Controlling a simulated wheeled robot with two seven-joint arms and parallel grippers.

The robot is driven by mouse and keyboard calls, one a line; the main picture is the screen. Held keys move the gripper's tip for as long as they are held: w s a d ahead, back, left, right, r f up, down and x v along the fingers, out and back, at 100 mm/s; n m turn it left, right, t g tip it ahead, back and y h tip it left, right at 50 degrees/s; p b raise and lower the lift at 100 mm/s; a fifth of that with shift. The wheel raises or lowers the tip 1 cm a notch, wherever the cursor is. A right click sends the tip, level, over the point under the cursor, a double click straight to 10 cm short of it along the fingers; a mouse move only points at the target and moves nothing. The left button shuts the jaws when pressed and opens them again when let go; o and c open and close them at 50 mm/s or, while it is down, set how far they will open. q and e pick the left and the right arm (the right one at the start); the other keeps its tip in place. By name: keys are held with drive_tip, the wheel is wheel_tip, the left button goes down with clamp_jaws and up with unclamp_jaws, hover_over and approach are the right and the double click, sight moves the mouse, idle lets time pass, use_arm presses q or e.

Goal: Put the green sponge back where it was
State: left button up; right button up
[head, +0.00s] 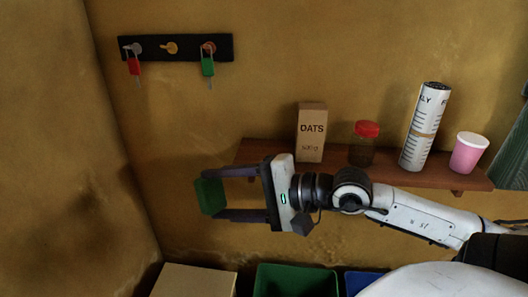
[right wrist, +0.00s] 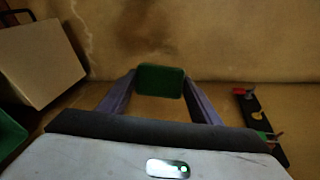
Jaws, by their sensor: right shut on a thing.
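The green sponge (head: 210,196) is between the fingertips of my right gripper (head: 209,195), at the left of the head view, left of the wooden shelf's end. The gripper is shut on it, with dark fingers above and below it. The sponge (right wrist: 160,80) also shows in the right wrist view, held between the two fingers of the gripper (right wrist: 160,82) with the wall behind it. My left gripper is not in view.
A wooden shelf (head: 400,175) holds a dates box (head: 311,132), a red-lidded jar (head: 363,144), a rolled paper (head: 424,127) and a pink cup (head: 468,153). A key rack (head: 176,48) hangs above. Below are a beige box (head: 195,281), a green bin (head: 296,281) and a blue bin (head: 362,281).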

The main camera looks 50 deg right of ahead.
drive_tip(key=w+d+r+m+g+h+p, duration=0.1)
drive_tip(key=w+d+r+m+g+h, duration=0.25)
drive_tip(key=r+m+h, duration=0.2)
drive_tip(key=w+d+r+m+g+h+p, duration=0.1)
drive_tip(key=w+d+r+m+g+h, duration=0.2)
drive_tip(key=r+m, duration=0.35)
drive_tip(key=s+d+r+m+g+h, duration=0.1)
drive_tip(key=s+d+r+m+g, duration=0.3)
drive_tip(key=m, duration=0.8)
drive_tip(key=w+d+r+m+g+h, duration=0.15)
drive_tip(key=d+r+m, duration=0.4)
drive_tip(key=m, duration=0.65)
drive_tip(key=shift+y, duration=0.4)
drive_tip(key=f, duration=0.8)
drive_tip(key=s+f+p, duration=0.1)
drive_tip(key=f, duration=0.3)
drive_tip(key=shift+a+f, duration=0.25)
drive_tip(key=shift+f, duration=0.1)
wheel_tip(320, 180, down, 4)
drive_tip(key=shift+f+p, duration=0.15)
drive_tip(key=shift+p, duration=0.15)
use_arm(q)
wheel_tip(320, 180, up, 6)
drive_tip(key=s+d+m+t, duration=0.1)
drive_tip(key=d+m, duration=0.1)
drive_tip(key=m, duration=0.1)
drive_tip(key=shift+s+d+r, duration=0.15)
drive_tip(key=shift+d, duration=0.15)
use_arm(e)
drive_tip(key=shift+f, duration=0.1)
